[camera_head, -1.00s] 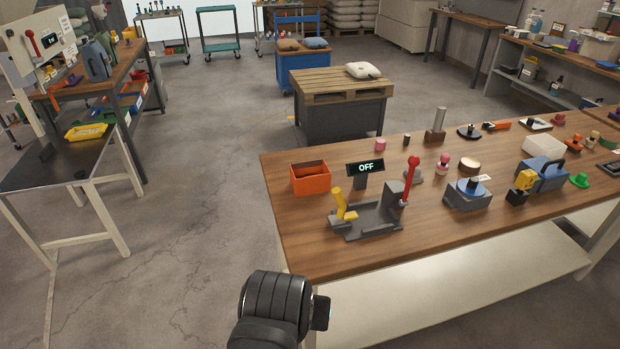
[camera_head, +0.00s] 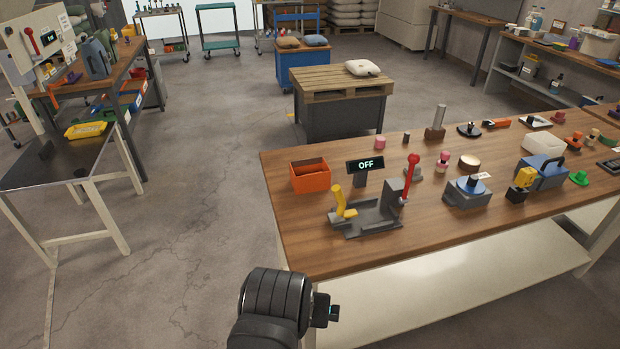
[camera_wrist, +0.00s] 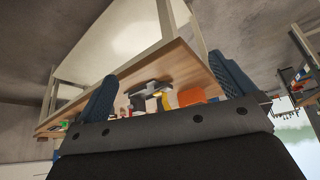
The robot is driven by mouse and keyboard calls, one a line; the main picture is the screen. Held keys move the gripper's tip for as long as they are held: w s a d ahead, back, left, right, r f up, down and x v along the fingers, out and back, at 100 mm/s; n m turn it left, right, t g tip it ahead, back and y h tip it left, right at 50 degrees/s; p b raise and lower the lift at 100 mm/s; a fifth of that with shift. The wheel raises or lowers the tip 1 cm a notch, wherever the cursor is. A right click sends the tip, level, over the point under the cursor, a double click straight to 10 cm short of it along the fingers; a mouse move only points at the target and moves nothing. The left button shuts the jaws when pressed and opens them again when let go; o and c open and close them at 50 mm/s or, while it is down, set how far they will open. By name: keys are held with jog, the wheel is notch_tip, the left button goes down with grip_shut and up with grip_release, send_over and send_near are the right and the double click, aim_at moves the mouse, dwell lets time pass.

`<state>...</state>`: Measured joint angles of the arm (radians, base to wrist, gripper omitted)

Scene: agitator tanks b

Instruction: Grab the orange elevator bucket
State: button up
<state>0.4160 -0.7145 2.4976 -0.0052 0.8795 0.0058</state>
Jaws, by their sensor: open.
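The orange elevator bucket (camera_head: 310,178) is an open-topped, box-like orange container. It stands upright near the left end of the wooden workbench in the head view. In the head view my dark wrist is in front of the bench's near left corner, well short of the bucket; the fingers cannot be made out there.
Right of the bucket are an OFF display (camera_head: 366,165) and a grey fixture (camera_head: 372,217) with a yellow handle and red-knobbed lever. A blue-topped grey block (camera_head: 467,192) and several small parts lie farther right. The wooden workbench (camera_head: 300,235) is bare in front of the bucket.

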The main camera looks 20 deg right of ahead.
jog(key=w+d+r+m+g+h, duration=0.25)
jog(key=w+d+r+m, duration=0.55)
jog(key=w+d+r, duration=0.75)
jog(key=m+g+y, duration=0.3)
jog(key=m, duration=0.2)
send_over(310, 171)
jog(key=s+a, duration=0.2)
jog(key=s, duration=0.2)
notch_tip(310, 171, down, 22)
jog(key=shift+t, duration=0.25)
jog(key=shift+w+d+f, duration=0.1)
jog(key=shift+d+f, duration=0.1)
jog(key=shift+f, duration=0.7)
jog(key=shift+s+d+f, duration=0.1)
jog(key=shift+d+f, duration=0.05)
jog(key=shift+f, duration=0.7)
jog(key=shift+w+d+f, duration=0.1)
jog(key=shift+d+f, duration=0.1)
jog(key=shift+f, duration=0.7)
jog(key=c, duration=1.1)
